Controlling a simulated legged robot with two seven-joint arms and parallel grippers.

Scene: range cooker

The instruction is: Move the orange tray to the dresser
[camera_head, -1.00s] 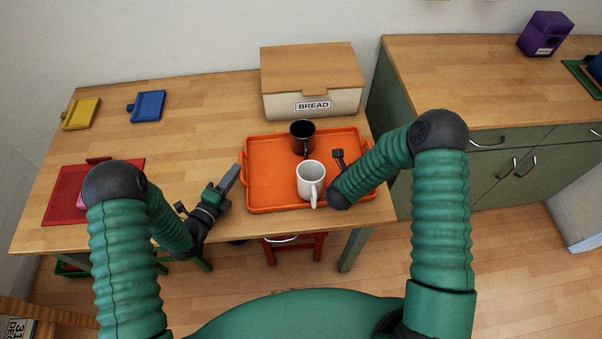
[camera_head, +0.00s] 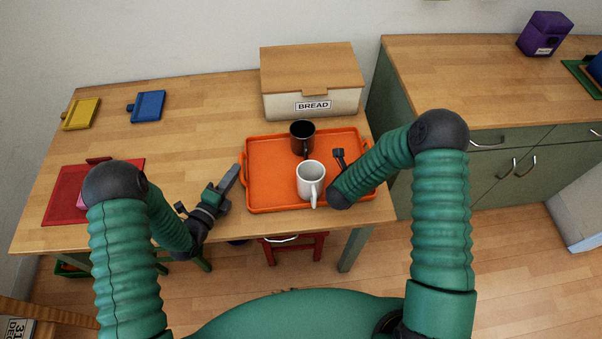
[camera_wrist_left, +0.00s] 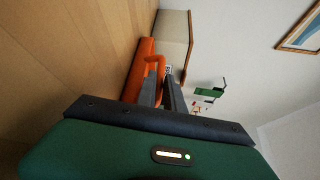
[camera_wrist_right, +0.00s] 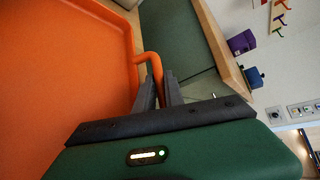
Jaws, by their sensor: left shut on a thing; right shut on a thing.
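The orange tray (camera_head: 270,188) lies on the wooden table, in front of the bread box. A black mug (camera_head: 302,137) and a white mug (camera_head: 310,180) stand upright on it. My left gripper (camera_head: 235,172) is at the tray's left end; in the left wrist view its fingers (camera_wrist_left: 163,92) are shut on the orange handle (camera_wrist_left: 155,66). My right gripper is mostly hidden behind its own arm in the head view. In the right wrist view its fingers (camera_wrist_right: 159,92) are shut on the tray's other handle (camera_wrist_right: 151,62).
A bread box (camera_head: 312,85) stands behind the tray. A green cabinet with a wooden top (camera_head: 480,80) adjoins the table on the right, bearing a purple container (camera_head: 545,34). Blue (camera_head: 147,106) and yellow (camera_head: 81,113) boards and a red mat (camera_head: 65,195) lie at left.

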